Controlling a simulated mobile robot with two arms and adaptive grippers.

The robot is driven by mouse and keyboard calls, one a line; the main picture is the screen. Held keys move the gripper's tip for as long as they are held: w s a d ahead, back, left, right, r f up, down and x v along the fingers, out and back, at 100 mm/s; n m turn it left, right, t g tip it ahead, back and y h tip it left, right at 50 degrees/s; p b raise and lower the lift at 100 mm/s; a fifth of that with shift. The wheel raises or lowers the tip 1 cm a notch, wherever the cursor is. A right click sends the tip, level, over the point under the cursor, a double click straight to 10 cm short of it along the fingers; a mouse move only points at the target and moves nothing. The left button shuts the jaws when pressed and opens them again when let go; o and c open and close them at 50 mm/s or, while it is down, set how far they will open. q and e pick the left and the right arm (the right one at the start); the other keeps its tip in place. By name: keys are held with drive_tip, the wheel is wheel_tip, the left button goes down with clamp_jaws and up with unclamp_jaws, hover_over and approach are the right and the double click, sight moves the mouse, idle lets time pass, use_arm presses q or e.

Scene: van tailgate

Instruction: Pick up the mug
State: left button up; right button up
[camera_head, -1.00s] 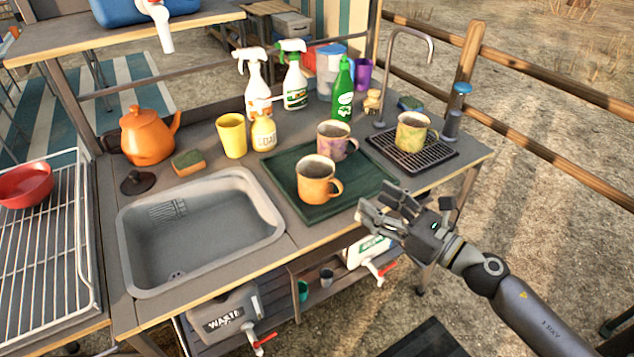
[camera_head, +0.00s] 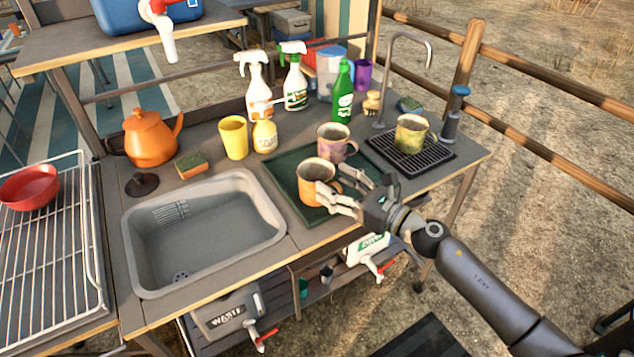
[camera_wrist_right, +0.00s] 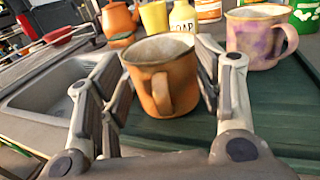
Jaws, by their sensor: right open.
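An orange mug (camera_head: 314,183) stands upright on a dark green tray (camera_head: 285,160) beside the sink. In the right wrist view the orange mug (camera_wrist_right: 163,78) sits between my open fingers, its handle turned towards me. My right gripper (camera_head: 348,192) is open at the mug's right side, with one finger overlapping the mug in the head view; I cannot tell whether it touches. A purple-patterned mug (camera_head: 332,145) stands behind it on the tray and also shows in the wrist view (camera_wrist_right: 256,42). A yellow-green patterned mug (camera_head: 411,135) stands on a black drip rack. My left gripper is out of view.
A grey sink (camera_head: 205,230) lies left of the tray. Behind stand a yellow cup (camera_head: 233,138), a soap bottle (camera_head: 265,136), spray bottles and a green bottle (camera_head: 343,92). A tap (camera_head: 405,40) rises behind the black drip rack (camera_head: 430,158).

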drive_tip(key=shift+a, duration=0.1)
clamp_jaws()
idle(0.4)
